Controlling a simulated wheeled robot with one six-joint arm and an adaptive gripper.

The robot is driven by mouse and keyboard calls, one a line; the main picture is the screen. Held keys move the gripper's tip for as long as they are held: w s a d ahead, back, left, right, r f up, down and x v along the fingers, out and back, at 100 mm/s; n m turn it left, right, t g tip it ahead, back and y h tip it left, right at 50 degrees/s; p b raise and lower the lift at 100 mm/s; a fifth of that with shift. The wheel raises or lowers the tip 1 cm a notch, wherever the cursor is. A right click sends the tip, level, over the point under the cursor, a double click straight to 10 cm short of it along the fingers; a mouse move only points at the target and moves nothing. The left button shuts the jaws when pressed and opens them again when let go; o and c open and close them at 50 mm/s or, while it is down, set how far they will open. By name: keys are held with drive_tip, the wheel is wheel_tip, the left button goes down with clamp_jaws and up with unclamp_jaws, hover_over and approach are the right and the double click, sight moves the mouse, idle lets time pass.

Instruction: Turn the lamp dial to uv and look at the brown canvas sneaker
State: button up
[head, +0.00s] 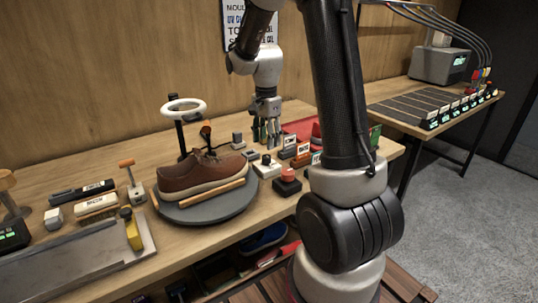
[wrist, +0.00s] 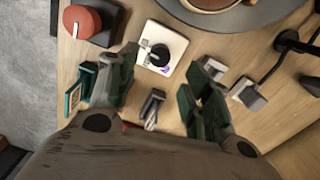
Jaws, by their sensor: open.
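The lamp dial is a white square box (wrist: 178,43) with a round black knob (wrist: 159,54); a small purple mark shows near the knob. The same white box (head: 267,171) stands right of the turntable in the head view. My gripper (wrist: 168,68) is open, with the dial between and just beyond its green-padded fingers. In the head view my gripper (head: 267,138) points down over the bench behind the dial. The brown canvas sneaker (head: 198,174) lies on the grey round turntable (head: 212,210), under a white ring lamp (head: 184,108). I cannot read the dial setting.
A red-topped black button box (wrist: 85,23) stands left of the dial in the wrist view. Small clips and blocks (wrist: 151,108) lie below the dial, close to my fingers. Brushes (head: 97,205) and a metal tray (head: 75,262) occupy the bench's left side.

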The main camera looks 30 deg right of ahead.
sight(266, 156)
wheel_tip(266, 156, down, 6)
drive_tip(key=shift+f, duration=0.2)
drive_tip(key=c, duration=1.1)
